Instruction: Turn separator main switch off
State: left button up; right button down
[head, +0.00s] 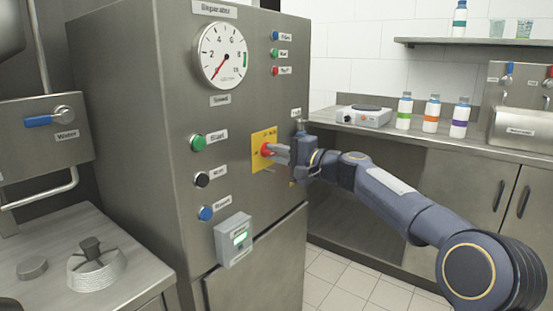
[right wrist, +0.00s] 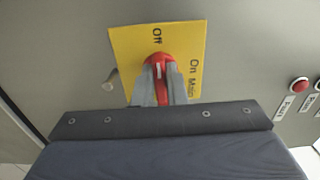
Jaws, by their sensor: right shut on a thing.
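The separator main switch is a red rotary knob (head: 266,150) on a yellow plate (head: 258,163) on the right face of the steel separator cabinet (head: 175,100). In the right wrist view the red knob (right wrist: 158,62) has a short white mark, which lies toward the word "Off" at the top of the yellow plate (right wrist: 130,50). "On" and "Main" are printed to its right. My right gripper (head: 278,153) is shut on the knob, with one finger on each side in the right wrist view (right wrist: 158,85). My left gripper is not in view.
A round gauge (head: 222,55) and several buttons, such as the green one (head: 198,143), are on the cabinet. A counter with a hotplate (head: 363,117) and bottles (head: 404,110) stands behind my right arm.

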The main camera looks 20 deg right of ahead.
dwell(0.4)
jog(key=c, duration=1.5)
grip_release()
jog(key=shift+o, duration=0.2)
jog(key=v, duration=0.7)
jog(key=shift+s+d, duration=0.25)
jog(key=shift+s, duration=0.1)
